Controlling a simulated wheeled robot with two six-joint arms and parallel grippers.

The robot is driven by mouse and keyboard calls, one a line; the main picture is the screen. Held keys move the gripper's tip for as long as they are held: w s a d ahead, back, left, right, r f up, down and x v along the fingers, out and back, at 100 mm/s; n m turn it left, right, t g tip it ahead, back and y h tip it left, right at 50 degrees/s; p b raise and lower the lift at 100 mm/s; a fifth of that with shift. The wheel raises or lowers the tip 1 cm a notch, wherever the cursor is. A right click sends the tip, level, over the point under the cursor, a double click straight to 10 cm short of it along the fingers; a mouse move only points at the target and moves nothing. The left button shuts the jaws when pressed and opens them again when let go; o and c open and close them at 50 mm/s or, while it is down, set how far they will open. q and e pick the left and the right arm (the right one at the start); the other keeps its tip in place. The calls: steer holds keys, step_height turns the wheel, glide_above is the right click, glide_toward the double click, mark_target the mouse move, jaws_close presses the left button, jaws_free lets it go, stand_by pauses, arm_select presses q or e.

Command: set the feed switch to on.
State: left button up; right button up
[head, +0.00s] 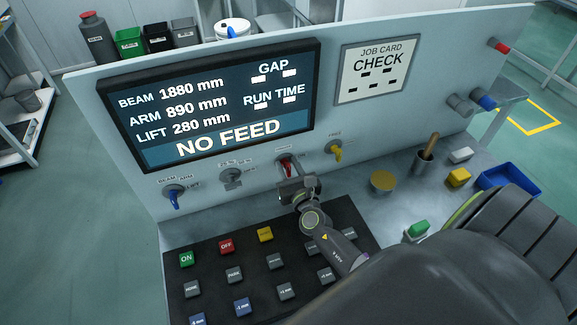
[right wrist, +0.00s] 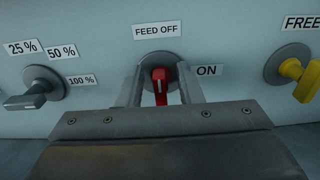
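The feed switch (right wrist: 159,88) is a red handle on a round grey base on the upright panel. In the right wrist view its handle stands upright, in line with the FEED OFF label (right wrist: 156,31) above it. The ON label (right wrist: 207,70) is to its right. My right gripper (right wrist: 161,92) is open, with one finger on each side of the red handle and a visible gap to each. In the head view the right gripper (head: 290,178) partly covers the red switch (head: 286,163). The display (head: 225,110) reads NO FEED. My left gripper is not in view.
A grey percent knob (right wrist: 43,88) is left of the feed switch and a yellow knob (right wrist: 305,80) is right. A blue-handled knob (head: 174,196) is further left. A keypad (head: 208,256) lies below.

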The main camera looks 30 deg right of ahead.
steer(key=shift+c, duration=0.3)
jaws_close()
